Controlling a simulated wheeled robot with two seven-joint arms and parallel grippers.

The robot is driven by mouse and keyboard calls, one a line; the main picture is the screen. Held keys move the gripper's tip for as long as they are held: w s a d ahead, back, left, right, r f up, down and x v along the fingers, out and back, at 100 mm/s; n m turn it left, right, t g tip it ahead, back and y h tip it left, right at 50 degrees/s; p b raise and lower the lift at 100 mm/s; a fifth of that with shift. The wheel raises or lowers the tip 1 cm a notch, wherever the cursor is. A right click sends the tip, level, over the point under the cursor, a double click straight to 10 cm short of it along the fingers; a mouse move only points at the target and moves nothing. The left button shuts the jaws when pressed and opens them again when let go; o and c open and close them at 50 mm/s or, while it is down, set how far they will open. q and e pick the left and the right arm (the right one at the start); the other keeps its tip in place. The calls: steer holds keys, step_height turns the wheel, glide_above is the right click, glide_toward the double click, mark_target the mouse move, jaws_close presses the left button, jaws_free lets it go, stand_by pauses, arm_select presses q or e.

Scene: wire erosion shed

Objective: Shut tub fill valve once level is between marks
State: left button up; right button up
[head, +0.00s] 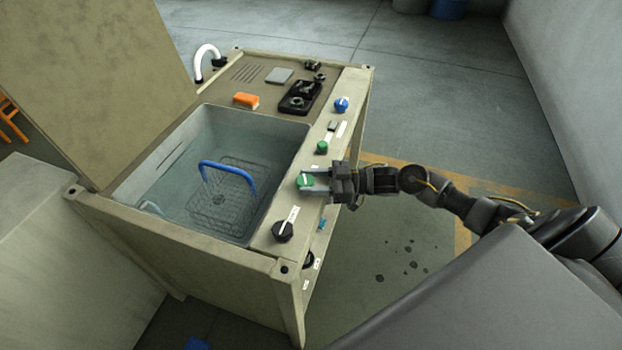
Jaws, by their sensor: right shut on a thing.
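The open grey tub (283,130) is set in a beige bench, with a wire basket with a blue handle (228,172) inside it. Whether there is liquid, its level and any level marks cannot be made out clearly. My right gripper (312,183) reaches in from the right and is shut on a green knob (304,181) with a white pointer on the front ledge. Beside it are a black knob with a white pointer (284,230), a smaller green knob (321,147) and a blue knob (341,104). I cannot tell which is the fill valve. My left gripper is out of view.
A raised lid (110,80) stands at the tub's left. An orange block (246,100), a black tray (300,98) with small parts and a white curved pipe (206,54) are on the far top. Dark spots (410,250) mark the floor at right.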

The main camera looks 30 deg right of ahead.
steer(key=m+t+h+p, duration=0.2)
steer(key=p, duration=0.1)
steer(key=m+t+h+p, duration=0.1)
steer(key=t+p, duration=0.1)
steer(key=shift+s+a+r, duration=0.2)
steer(key=shift+s+r, duration=0.05)
steer(key=shift+a+f+m+t+h+p, duration=0.1)
steer(key=shift+f+m+t+h+p, duration=0.05)
steer(key=shift+m+t+h+p, duration=1.1)
steer(key=shift+h, duration=0.35)
steer(key=o, duration=1)
steer(key=shift+s+f, duration=0.1)
steer(key=shift+s+d+f, duration=0.1)
steer(key=shift+s+d, duration=0.1)
steer(key=b+v, duration=0.2)
steer(key=v, duration=0.8)
steer(key=shift+b, duration=0.4)
